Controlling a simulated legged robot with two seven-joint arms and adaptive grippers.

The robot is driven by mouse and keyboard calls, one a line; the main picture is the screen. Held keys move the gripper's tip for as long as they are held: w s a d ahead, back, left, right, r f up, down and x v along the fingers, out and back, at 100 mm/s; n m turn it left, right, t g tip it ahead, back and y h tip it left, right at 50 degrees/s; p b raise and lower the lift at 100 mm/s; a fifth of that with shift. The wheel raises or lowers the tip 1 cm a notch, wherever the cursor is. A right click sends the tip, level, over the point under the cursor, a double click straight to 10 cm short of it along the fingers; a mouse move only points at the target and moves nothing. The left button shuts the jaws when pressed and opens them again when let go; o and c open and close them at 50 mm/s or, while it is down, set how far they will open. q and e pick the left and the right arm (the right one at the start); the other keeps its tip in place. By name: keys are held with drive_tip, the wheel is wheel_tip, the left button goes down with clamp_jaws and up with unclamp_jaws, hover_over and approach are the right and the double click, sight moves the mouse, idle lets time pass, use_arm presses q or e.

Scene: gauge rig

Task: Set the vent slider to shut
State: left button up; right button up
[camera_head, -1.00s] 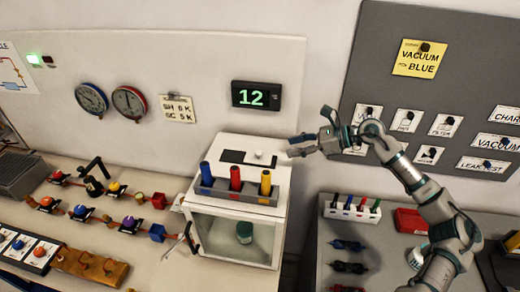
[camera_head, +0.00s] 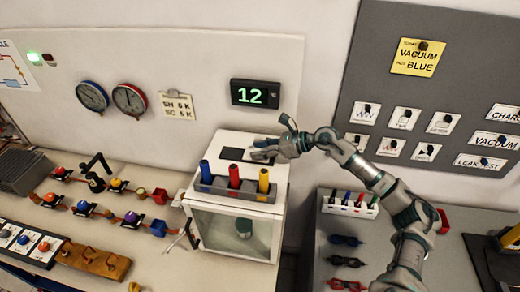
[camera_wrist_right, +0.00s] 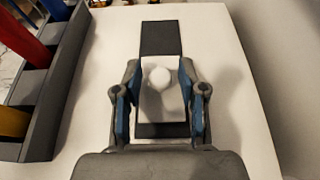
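The vent slider is a white plate with a round white knob (camera_wrist_right: 160,78), set in a dark slot (camera_wrist_right: 160,38) on top of the white cabinet (camera_head: 232,232). Dark slot shows beyond the plate and a shorter strip shows on the near side. In the head view the dark slot (camera_head: 232,154) shows to the left of my right gripper, which covers the knob. My right gripper (camera_head: 262,150) is low over the cabinet top. In the right wrist view its two blue-lined fingers (camera_wrist_right: 159,88) are open, one on each side of the plate and knob, with gaps visible. My left gripper is not in view.
A grey rack (camera_head: 238,190) with blue, red and yellow cylinders stands on the cabinet top, close beside the slot. A display reading 12 (camera_head: 255,94) hangs on the wall behind. A grey panel with labels (camera_head: 455,75) is at the right.

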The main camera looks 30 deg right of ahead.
sight(239, 154)
drive_tip(key=shift+d, duration=0.25)
drive_tip(key=c, duration=0.4)
drive_tip(key=shift+s+d, duration=0.1)
drive_tip(key=shift+d, duration=0.1)
clamp_jaws()
drive_tip(key=w+a, duration=0.1)
drive_tip(key=a, duration=0.1)
drive_tip(key=w+a+p, duration=0.1)
drive_tip(key=w+a, duration=0.1)
drive_tip(key=w+a+p, duration=0.1)
drive_tip(key=a, duration=0.1)
drive_tip(key=shift+w+a+r, duration=0.15)
drive_tip(key=shift+w+a, duration=0.25)
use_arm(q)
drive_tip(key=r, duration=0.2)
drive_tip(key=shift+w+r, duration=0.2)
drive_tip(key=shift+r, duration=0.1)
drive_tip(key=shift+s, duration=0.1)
use_arm(e)
drive_tip(key=shift+d, duration=0.2)
